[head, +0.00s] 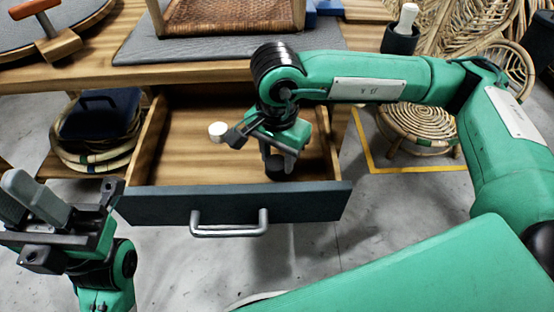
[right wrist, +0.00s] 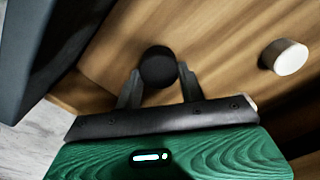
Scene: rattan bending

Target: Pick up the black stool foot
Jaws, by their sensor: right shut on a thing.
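The black stool foot (right wrist: 158,66) is a small dark round piece between the fingertips of my right gripper (right wrist: 160,82) in the right wrist view. The two fingers press on it from both sides. In the head view my right gripper (head: 277,158) points down inside the open drawer, and the foot is mostly hidden there. A white stool foot (right wrist: 284,57) lies apart, to the right in the right wrist view; it also shows left of my wrist in the head view (head: 217,131). My left gripper (head: 48,208) is at the lower left, outside the drawer; its finger gap is unclear.
The wooden drawer has a dark front (head: 160,205) and a metal handle (head: 230,230); its walls surround my right gripper. The workbench (head: 190,73) is above and behind. A rattan stool (head: 420,125) stands right, and rattan rings (head: 90,160) lie left.

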